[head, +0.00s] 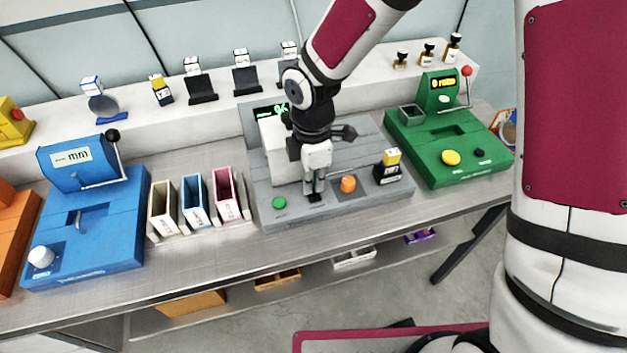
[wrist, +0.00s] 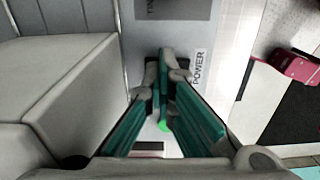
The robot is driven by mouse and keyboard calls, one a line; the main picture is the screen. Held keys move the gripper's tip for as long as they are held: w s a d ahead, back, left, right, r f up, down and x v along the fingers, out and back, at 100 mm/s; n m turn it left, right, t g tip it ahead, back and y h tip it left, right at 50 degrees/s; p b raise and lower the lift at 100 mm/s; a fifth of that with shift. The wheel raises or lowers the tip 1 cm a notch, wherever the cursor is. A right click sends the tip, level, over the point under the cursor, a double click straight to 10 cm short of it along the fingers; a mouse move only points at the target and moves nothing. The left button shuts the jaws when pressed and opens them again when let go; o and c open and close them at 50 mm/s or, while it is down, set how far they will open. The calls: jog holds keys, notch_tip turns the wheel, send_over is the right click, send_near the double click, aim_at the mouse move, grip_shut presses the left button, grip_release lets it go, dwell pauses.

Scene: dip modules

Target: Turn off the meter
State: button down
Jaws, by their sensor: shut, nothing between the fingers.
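The meter is a grey unit (head: 345,208) in the middle of the bench, with lit green digits on its dark display (head: 272,110). A green button (head: 279,202) is at its front left and an orange knob (head: 348,184) at its front right. My gripper (head: 314,197) is shut and empty, pointing down over the front of the meter between button and knob in the picture. In the wrist view, its fingertips (wrist: 166,62) are beside a POWER label (wrist: 198,69). A bright green patch (wrist: 163,125), probably the button, shows between the fingers. I cannot tell whether the fingers touch anything.
A blue machine (head: 85,225) and coloured bins (head: 193,200) are to the left, a green machine (head: 450,145) to the right.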

jog(key=shift+f, duration=0.3)
